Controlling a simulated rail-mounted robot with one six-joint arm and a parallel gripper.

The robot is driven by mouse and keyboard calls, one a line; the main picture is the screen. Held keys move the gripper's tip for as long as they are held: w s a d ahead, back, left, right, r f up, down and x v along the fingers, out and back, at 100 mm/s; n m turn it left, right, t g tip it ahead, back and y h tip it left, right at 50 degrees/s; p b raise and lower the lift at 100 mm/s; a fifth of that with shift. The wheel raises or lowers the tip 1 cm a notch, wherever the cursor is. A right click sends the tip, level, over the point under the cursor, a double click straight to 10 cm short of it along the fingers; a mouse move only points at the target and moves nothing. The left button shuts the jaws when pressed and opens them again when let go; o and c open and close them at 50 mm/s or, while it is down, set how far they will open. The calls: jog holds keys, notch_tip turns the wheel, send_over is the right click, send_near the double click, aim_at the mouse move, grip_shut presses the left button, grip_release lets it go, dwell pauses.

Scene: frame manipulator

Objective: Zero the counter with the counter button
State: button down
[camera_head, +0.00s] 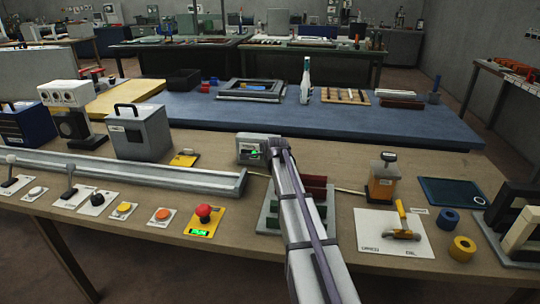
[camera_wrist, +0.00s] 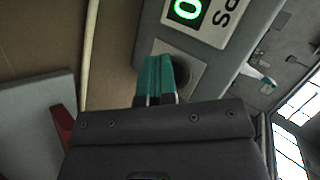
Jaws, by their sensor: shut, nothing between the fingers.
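The counter is a grey box (camera_head: 250,141) on the tan bench, with a small green-lit display partly behind my arm. In the wrist view the counter (camera_wrist: 228,62) shows a lit green 0 (camera_wrist: 187,10) beside part of a printed label. A dark round counter button (camera_wrist: 183,72) sits on a light plate on the counter face. My gripper (camera_wrist: 157,66) has teal fingers, shut and empty, with their tips at the button and covering part of it. I cannot tell whether they touch or press it. In the head view my gripper (camera_head: 276,148) is at the counter's right side.
A grey metal case (camera_head: 139,133) and a long grey channel (camera_head: 130,175) lie left of the counter. A red mushroom button (camera_head: 204,212) is at the front edge. An amber jar (camera_head: 383,182) and a hammer board (camera_head: 393,235) stand right. A blue mat (camera_head: 330,115) lies behind.

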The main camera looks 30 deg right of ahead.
jog(key=shift+s+a, duration=0.45)
jog(key=shift+s, duration=0.2)
jog(key=shift+s+a, duration=0.75)
jog(key=shift+s, duration=0.3)
jog(key=shift+s+a, duration=0.75)
jog(key=shift+s, duration=0.25)
jog(key=s+a+r+n+g+p, duration=0.1)
jog(key=s+a+n+g+p, duration=0.2)
jog(key=s+a+n, duration=0.3)
jog(key=s+a+r+n+g+y+p, duration=0.1)
jog(key=s+a+n, duration=0.5)
jog(key=s, duration=0.8)
jog(key=s+a+r+n+g+y+p, duration=0.1)
jog(key=s+a+r+n+g+p, duration=0.1)
jog(key=s+a+n+g+p, duration=0.3)
jog(key=s+a+n+p, duration=0.1)
jog(key=s+a, duration=0.3)
jog(key=s, duration=0.2)
jog(key=shift+r+g+p, duration=0.3)
jog(key=shift+r+p, duration=0.1)
